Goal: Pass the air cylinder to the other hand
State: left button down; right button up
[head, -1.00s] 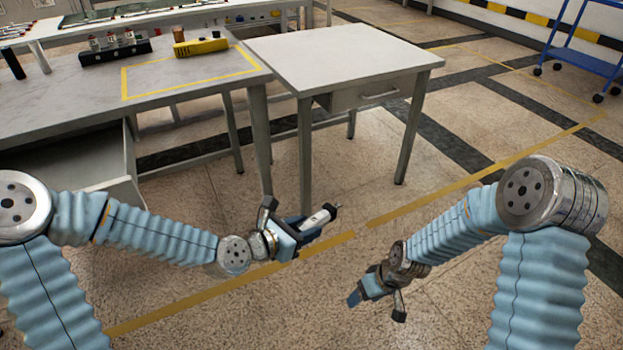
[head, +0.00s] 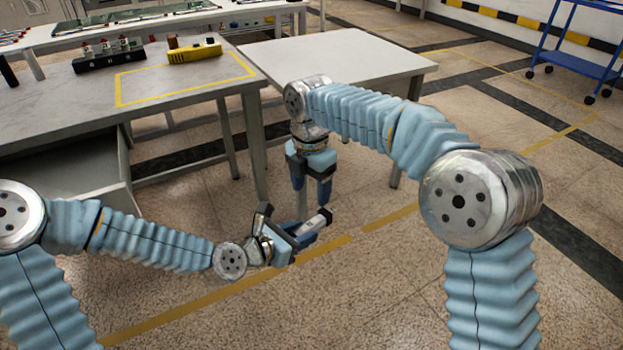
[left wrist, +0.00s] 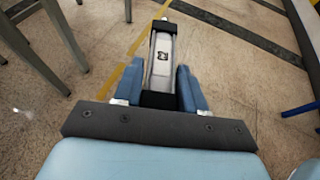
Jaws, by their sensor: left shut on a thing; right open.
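The air cylinder (head: 313,223) is a short silver-white body with dark ends, held in the air in front of the tables. My left gripper (head: 298,234) is shut on its near end, and the cylinder points up and to the right. In the left wrist view the cylinder (left wrist: 162,60) stands out between the two blue fingers (left wrist: 160,88), its far end free. My right gripper (head: 312,196) is open and empty, fingers pointing down, just above and behind the cylinder in the head view. I cannot tell whether it touches the cylinder.
A grey bench (head: 70,112) with a yellow-taped area, a yellow device (head: 195,52) and a black block with several knobs (head: 109,57) stands at the left. A bare white table (head: 385,62) stands behind my right arm. A blue cart (head: 585,50) is far right. The floor between is clear.

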aim_at(310, 218)
notch_tip(310, 218, down, 10)
jog(key=shift+r, duration=0.15)
jog(key=shift+c, duration=0.4)
pick_arm(q)
jog(key=shift+s+d+r, duration=0.1)
jog(key=shift+d, duration=0.1)
pick_arm(e)
jog(key=shift+a, duration=0.1)
grip_shut()
pick_arm(q)
jog(key=c, duration=0.6)
grip_release()
pick_arm(e)
jog(key=shift+r, duration=0.1)
pick_arm(q)
jog(key=shift+o, duration=0.3)
jog(key=shift+a, duration=0.1)
jog(key=shift+a, duration=0.1)
jog(key=shift+a, duration=0.1)
